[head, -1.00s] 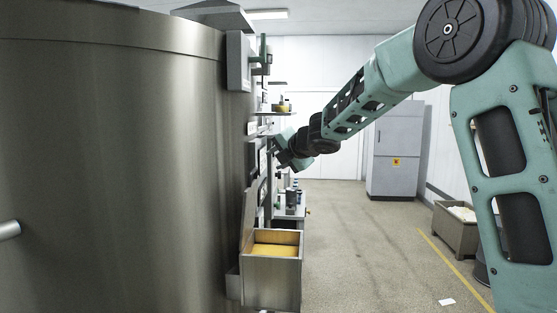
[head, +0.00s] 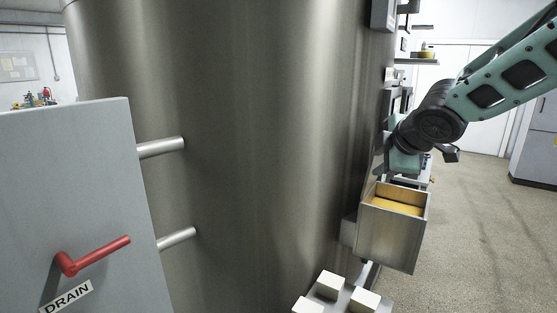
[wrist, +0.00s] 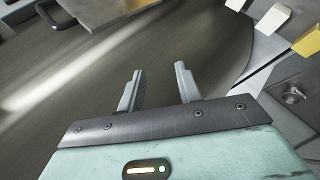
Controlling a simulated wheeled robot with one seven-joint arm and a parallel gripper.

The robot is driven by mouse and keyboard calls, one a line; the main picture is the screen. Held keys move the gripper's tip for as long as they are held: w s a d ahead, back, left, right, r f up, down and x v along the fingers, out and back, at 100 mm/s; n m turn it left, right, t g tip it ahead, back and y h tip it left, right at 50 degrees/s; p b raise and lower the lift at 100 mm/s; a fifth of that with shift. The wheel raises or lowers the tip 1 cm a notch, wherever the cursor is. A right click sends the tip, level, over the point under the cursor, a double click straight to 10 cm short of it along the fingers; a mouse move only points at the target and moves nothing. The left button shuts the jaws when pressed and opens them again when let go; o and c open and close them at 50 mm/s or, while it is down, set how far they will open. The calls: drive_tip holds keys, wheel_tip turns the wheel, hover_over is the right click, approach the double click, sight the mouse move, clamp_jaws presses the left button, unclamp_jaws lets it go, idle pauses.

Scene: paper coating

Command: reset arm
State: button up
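My gripper (wrist: 158,85) shows in the wrist view with its two grey fingers apart and nothing between them. Behind the fingers is the brushed metal surface of the large tank (wrist: 70,75). In the head view my arm reaches in from the upper right, and its wrist end is at the right side of the tank (head: 250,150), just above the metal box. The fingertips are not clear in the head view.
A metal box (head: 388,243) with yellow contents is fixed at the tank's right side. A grey panel (head: 75,180) with a red drain handle (head: 95,256) stands at left. White blocks (head: 330,285) sit on a bracket at the bottom. Open floor (head: 485,240) lies at right.

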drive_tip(key=s+a+f+m+g+b, duration=0.1)
drive_tip(key=s+a+f+m+g, duration=0.2)
drive_tip(key=s, duration=0.9)
drive_tip(key=s+a+f+m+g+b, duration=0.1)
drive_tip(key=s+a+f+m+g, duration=0.2)
drive_tip(key=s+f, duration=0.6)
drive_tip(key=s+a+f+m+g+b, duration=0.2)
drive_tip(key=s+f, duration=0.4)
drive_tip(key=s, duration=0.9)
drive_tip(key=shift+a+m+g+h, duration=0.3)
drive_tip(key=shift+a+m+g, duration=0.3)
drive_tip(key=shift+g, duration=0.4)
drive_tip(key=shift+a, duration=0.1)
